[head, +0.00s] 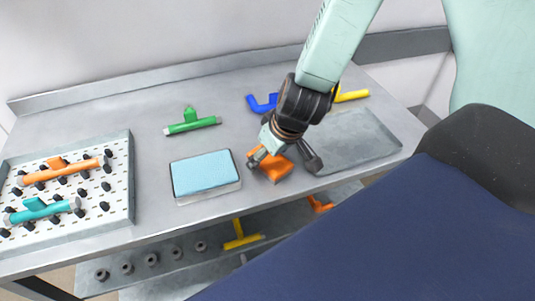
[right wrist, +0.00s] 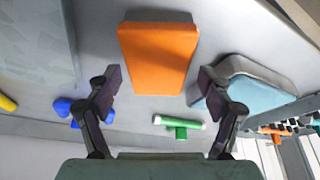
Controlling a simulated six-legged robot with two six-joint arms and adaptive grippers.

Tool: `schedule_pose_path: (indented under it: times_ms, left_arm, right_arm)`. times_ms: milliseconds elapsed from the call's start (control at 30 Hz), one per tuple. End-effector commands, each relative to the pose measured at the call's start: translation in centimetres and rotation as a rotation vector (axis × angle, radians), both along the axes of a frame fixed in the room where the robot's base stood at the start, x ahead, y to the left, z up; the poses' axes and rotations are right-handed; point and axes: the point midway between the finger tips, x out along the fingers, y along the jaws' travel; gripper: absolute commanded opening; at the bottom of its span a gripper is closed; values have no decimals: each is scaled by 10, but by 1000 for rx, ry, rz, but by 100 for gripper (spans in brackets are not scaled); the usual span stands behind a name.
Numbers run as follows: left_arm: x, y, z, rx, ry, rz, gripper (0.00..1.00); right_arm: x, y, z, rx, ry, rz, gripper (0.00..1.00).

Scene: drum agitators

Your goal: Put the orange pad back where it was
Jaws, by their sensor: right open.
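The orange pad (head: 274,170) lies on the grey table near its front edge, between the light-blue pad and the empty grey tray. In the right wrist view the orange pad (right wrist: 158,55) shows whole as a flat block with rounded corners. My right gripper (head: 284,162) is above the pad and partly hides it in the head view. In the right wrist view its open fingers (right wrist: 158,78) stand either side of the pad's near end, with nothing held between them. Whether they touch the pad is unclear. My left gripper is not in view.
An empty grey tray (head: 372,150) lies to the right. Green (head: 192,124), blue (head: 258,104) and yellow (head: 352,95) pieces lie behind. A pegged white board (head: 112,190) holds orange and teal pieces at far left.

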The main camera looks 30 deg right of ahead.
Motion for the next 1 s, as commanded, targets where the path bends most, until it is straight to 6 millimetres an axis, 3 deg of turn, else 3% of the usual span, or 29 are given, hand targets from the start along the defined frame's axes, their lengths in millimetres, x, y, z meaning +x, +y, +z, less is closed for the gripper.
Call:
schedule_pose_path:
  times_ms: [33,600,1000]
  left_arm:
    - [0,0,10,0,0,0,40]
    - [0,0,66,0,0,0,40]
    - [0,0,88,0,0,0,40]
  right_arm:
    - [-2,0,12,2,-1,-1,80]
    - [-27,-3,74,3,-1,-1,80]
    - [-38,-5,99,1,-1,-1,80]
